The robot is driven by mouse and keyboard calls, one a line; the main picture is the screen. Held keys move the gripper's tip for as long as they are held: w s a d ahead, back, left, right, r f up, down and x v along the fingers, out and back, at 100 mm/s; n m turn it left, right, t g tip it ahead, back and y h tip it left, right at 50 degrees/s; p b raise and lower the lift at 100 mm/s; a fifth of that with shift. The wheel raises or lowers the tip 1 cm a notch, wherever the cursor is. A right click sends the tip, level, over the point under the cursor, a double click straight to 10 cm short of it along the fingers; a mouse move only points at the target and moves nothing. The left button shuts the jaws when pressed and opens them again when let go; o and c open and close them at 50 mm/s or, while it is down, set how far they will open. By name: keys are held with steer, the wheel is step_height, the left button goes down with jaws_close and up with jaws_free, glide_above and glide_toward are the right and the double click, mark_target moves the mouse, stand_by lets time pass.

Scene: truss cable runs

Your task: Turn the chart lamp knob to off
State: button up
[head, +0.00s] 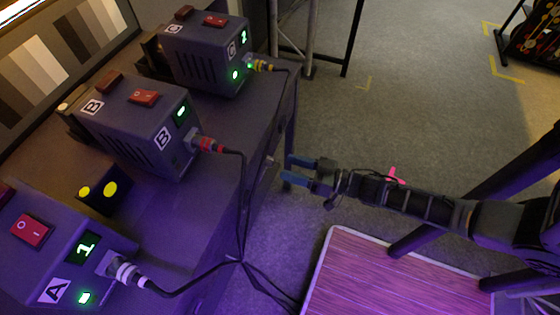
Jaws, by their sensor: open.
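A test chart (62,52) with grey patches stands at the upper left. A bright white strip (18,10) above it looks like a lit lamp. A small pale part (271,161) on the bench's right side face may be the knob; it is too small to tell its setting. My gripper (290,170) points left at that face, just right of the small part. Its two blue fingers are spread apart with nothing between them, and they look clear of the small part.
Dark boxes marked A (55,245), B (140,125) and C (207,50) stand on the bench (215,200) with red switches and plugged cables. A wood-topped platform (375,275) is at the bottom.

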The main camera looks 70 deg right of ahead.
mark_target(269, 161)
steer(key=shift+w+a, duration=0.2)
steer(key=shift+w, duration=1.9)
steer(key=shift+c, duration=0.2)
jaws_close()
steer(key=shift+n, duration=0.3)
steer(key=n+b, duration=0.3)
steer(key=n, duration=0.6)
